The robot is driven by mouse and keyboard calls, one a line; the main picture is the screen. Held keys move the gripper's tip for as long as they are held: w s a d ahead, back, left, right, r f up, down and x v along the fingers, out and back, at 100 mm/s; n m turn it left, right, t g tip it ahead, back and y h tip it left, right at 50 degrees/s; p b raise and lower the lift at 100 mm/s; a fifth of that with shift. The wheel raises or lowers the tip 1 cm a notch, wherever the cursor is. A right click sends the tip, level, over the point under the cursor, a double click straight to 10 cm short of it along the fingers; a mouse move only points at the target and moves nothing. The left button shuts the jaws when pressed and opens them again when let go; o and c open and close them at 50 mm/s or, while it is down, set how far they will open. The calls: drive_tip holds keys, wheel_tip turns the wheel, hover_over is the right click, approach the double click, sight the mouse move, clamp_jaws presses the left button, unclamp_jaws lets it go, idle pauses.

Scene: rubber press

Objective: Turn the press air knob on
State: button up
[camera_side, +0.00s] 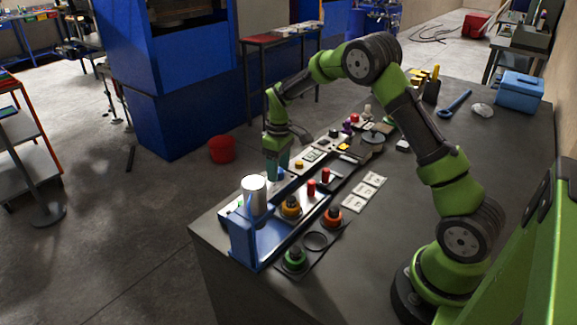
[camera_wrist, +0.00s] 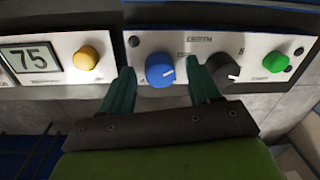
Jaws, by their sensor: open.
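In the wrist view, a blue knob (camera_wrist: 160,70) with a white pointer mark sits on a pale control panel (camera_wrist: 215,42). Its pointer is tilted to the right of straight up. A black knob (camera_wrist: 224,70) is just right of it on the same panel. My gripper (camera_wrist: 162,80) is open, with one green finger on each side of the blue knob; I cannot tell whether they touch it. The right finger stands between the blue and black knobs. The panel's small lettering is too blurred to tell which knob is the air knob. In the side view my gripper (camera_side: 277,165) points down at the panel row.
A green button (camera_wrist: 275,62) is on the panel's right; a yellow button (camera_wrist: 86,58) and a display reading 75 (camera_wrist: 32,58) are on the left. A white cylinder (camera_side: 254,194) on a blue frame (camera_side: 243,238) stands close in front of my gripper in the side view.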

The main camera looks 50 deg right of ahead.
drive_tip(key=c, duration=1)
drive_tip(key=shift+c, duration=0.2)
drive_tip(key=shift+m, duration=0.3)
drive_tip(key=m, duration=0.3)
drive_tip(key=shift+m, duration=0.3)
drive_tip(key=m, duration=0.4)
drive_tip(key=shift+a+t, duration=0.1)
drive_tip(key=shift+t, duration=0.2)
drive_tip(key=m, duration=0.9)
drive_tip(key=shift+m, duration=0.3)
